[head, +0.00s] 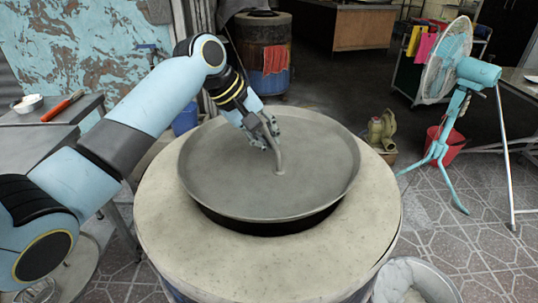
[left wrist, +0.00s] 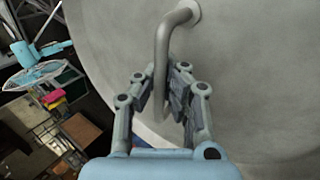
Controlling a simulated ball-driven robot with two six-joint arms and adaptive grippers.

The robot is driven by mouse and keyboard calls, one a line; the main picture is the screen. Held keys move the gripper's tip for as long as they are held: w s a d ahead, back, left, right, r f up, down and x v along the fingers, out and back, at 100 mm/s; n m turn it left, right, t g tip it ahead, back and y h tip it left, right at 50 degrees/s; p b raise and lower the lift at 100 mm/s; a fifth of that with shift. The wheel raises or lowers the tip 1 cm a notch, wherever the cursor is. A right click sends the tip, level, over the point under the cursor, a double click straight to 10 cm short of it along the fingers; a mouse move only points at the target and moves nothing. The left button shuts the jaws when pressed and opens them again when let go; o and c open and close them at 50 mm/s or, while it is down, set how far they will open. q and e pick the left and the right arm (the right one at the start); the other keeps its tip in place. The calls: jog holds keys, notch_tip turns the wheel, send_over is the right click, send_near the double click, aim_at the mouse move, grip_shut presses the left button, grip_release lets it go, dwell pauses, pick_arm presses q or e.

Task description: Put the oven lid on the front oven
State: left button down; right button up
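The round grey oven lid (head: 225,178) is over the top opening of the front oven (head: 270,262), a wide pale barrel in the middle of the head view. A dark gap shows below the lid's near edge, so the lid looks raised or shifted toward the back; I cannot tell whether its far edge touches. My left gripper (head: 265,135) is shut on the lid's bent handle (head: 280,160). In the left wrist view the handle (left wrist: 162,60) runs between the two fingers (left wrist: 160,95), with the lid's grey face (left wrist: 250,60) behind. My right gripper is not in view.
A table with a small bowl (head: 27,102) stands at the left. A teal fan (head: 450,75) and a red bucket (head: 446,143) stand at the right. A second barrel (head: 262,50) is at the back. A white tub (head: 420,278) sits near the oven's front right.

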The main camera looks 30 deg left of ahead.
aim_at(269, 155)
pick_arm(q)
notch_tip(269, 155, down, 4)
jog(key=shift+f, duration=0.1)
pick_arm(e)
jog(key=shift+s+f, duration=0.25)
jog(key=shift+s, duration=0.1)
pick_arm(q)
jog(key=c, duration=1.5)
grip_release()
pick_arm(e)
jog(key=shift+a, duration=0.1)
pick_arm(q)
jog(key=p+v, duration=0.1)
jog(key=v, duration=1)
jog(key=shift+a, duration=0.1)
jog(key=shift+s+a+r, duration=0.1)
jog(key=shift+s+r, duration=0.15)
jog(key=shift+r, duration=0.25)
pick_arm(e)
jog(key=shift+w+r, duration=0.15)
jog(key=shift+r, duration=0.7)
